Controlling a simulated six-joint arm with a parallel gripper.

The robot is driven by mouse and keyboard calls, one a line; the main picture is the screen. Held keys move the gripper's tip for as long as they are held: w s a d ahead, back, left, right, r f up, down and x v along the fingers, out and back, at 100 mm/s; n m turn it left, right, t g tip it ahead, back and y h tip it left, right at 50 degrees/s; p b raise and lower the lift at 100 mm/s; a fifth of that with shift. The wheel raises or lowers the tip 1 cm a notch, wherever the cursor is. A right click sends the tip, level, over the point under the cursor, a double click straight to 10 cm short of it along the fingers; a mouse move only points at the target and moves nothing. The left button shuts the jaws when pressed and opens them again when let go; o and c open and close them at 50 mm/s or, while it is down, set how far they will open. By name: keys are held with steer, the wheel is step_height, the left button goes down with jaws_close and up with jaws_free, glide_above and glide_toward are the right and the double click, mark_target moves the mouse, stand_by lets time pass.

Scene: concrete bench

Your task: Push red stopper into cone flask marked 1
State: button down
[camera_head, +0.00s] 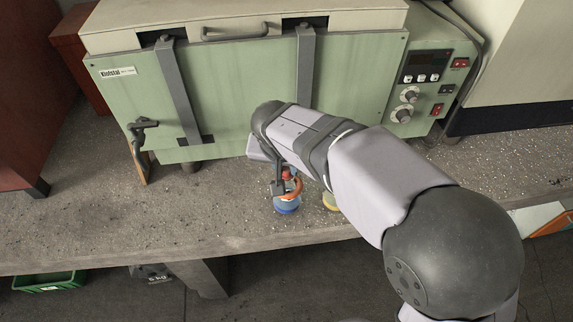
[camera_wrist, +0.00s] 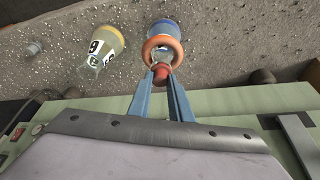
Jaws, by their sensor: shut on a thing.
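The red stopper (camera_wrist: 161,71) is between the fingertips of my gripper (camera_wrist: 162,77), which is shut on it. It shows as a small red spot in the head view (camera_head: 286,174). It is at the narrow neck of a cone flask with a blue bottom (camera_head: 286,209), which also shows in the wrist view (camera_wrist: 165,25). An orange ring (camera_wrist: 163,46) is around this flask. I cannot tell how far the stopper sits in the mouth. No number on this flask is visible.
A green oven (camera_head: 230,100) stands behind. The bench's front edge is near the flasks. Bare bench (camera_head: 130,215) lies left.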

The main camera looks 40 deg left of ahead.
mark_target(286, 171)
stand_by(0.3)
steer(key=c, duration=1)
jaws_free()
steer(key=shift+r, duration=0.1)
steer(key=shift+r+p, duration=3.55)
steer(key=shift+r, duration=0.85)
